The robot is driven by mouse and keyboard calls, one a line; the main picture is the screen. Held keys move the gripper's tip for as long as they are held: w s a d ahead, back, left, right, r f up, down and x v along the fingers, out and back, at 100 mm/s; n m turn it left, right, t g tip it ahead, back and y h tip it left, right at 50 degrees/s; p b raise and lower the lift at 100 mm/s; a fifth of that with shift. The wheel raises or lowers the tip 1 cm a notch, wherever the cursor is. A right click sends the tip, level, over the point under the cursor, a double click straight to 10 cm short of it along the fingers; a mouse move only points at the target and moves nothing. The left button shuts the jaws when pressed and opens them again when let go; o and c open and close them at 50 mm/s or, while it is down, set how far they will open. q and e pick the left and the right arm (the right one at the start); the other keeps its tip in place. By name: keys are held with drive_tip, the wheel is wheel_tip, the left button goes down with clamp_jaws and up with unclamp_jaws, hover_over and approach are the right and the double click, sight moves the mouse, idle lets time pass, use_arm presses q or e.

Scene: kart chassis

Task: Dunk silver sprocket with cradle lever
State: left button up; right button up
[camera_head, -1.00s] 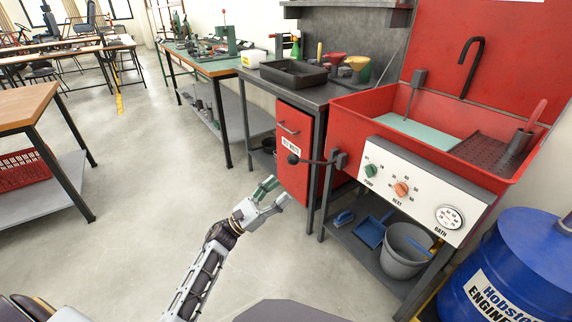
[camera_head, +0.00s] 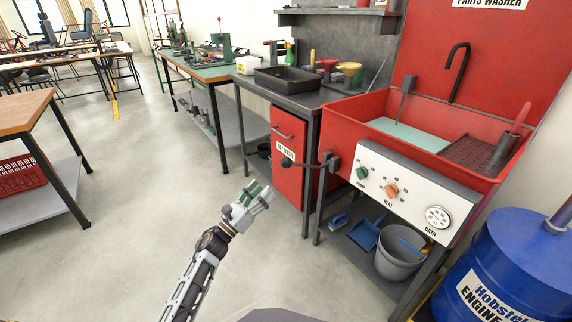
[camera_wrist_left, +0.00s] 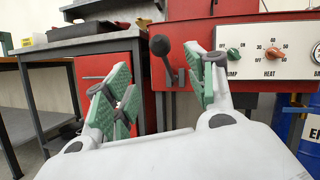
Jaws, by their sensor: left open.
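The red parts washer has a lever with a black ball knob (camera_head: 287,162) on a dark arm at its left front side. The knob also shows in the left wrist view (camera_wrist_left: 160,45), beyond my fingers and between them. My left gripper (camera_head: 256,196) is open and empty, with green finger pads, to the lower left of the knob and apart from it. A grey upright rod (camera_head: 405,97) stands in the washer basin over a pale green surface (camera_head: 408,132). I cannot make out a silver sprocket. My right gripper is not in view.
The control panel (camera_head: 400,191) is right of the lever. A red cabinet (camera_head: 290,138) under the bench (camera_head: 282,99) stands behind the knob. A grey bucket (camera_head: 399,256) and blue dustpan (camera_head: 367,232) are on the lower shelf. A blue drum (camera_head: 500,255) stands right. Floor at left is open.

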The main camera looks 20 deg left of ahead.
sight(283, 166)
use_arm(q)
drive_tip(key=shift+w, duration=0.1)
idle(0.3)
drive_tip(key=shift+b+x, duration=0.65)
drive_tip(key=shift+x, duration=6.15)
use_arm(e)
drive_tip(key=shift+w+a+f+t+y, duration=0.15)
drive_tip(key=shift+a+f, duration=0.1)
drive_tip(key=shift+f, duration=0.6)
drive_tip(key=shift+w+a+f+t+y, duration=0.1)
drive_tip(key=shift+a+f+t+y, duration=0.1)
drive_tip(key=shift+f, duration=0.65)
use_arm(q)
drive_tip(key=shift+d, duration=0.1)
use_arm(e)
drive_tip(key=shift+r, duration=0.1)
use_arm(q)
clamp_jaws()
